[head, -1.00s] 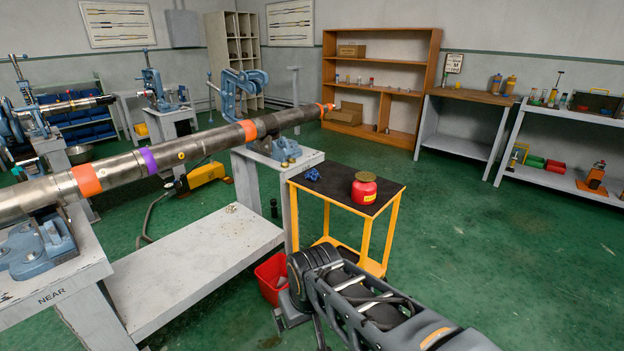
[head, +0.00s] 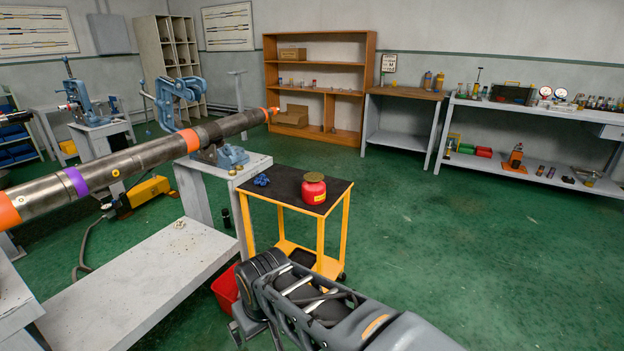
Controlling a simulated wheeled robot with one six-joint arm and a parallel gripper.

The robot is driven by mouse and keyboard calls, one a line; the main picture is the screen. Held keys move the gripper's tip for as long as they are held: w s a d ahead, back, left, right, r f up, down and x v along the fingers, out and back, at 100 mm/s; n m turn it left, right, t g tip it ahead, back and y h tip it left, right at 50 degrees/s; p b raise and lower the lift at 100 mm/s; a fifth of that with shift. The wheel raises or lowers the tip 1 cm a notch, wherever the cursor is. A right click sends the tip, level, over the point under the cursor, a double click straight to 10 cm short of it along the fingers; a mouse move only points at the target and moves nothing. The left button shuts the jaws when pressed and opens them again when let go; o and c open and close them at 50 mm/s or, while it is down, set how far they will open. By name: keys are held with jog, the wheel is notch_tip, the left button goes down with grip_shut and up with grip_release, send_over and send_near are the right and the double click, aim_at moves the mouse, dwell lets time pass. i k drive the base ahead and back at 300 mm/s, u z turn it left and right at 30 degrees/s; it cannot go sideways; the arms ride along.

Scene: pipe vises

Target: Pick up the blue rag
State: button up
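A small crumpled blue rag (head: 262,180) lies on the dark top of the yellow cart (head: 292,208), near its left corner, close to the grey vise stand. A red can with a brass-coloured lid (head: 314,188) stands on the same cart top, to the right of the rag. My arm shows at the bottom of the head view, in front of the cart and below its top, well apart from the rag. My gripper itself cannot be made out in the view.
A red bin (head: 226,289) sits on the floor left of my arm. Green floor (head: 450,260) to the right is clear.

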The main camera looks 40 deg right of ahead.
aim_at(263, 179)
jog(key=i, duration=1.35)
jog(key=z, duration=0.85)
jog(key=i, duration=0.55)
jog(key=z, duration=0.25)
